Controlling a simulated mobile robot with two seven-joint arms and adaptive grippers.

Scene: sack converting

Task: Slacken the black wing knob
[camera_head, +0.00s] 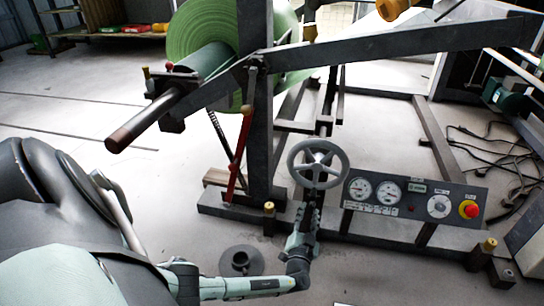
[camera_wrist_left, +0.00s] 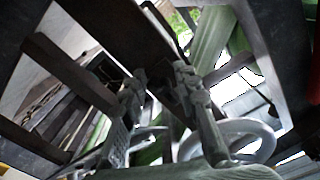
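My left arm comes in from the lower left in the head view. My left gripper (camera_head: 313,208) points up just below the grey handwheel (camera_head: 318,164). In the left wrist view its two fingers (camera_wrist_left: 162,88) stand apart with a gap between them. A dark shape shows in that gap, but I cannot tell whether it is the black wing knob or part of the frame. I cannot clearly make out the knob in either view. The handwheel rim shows beside the right-hand finger in the left wrist view (camera_wrist_left: 262,150). My right gripper is out of view.
A control panel (camera_head: 415,194) with gauges and a red stop button (camera_head: 469,210) sits right of the handwheel. A green roll (camera_head: 205,35) hangs on the dark steel frame (camera_head: 257,120). A round dark base (camera_head: 241,262) lies on the floor. Cables (camera_head: 500,150) lie at right.

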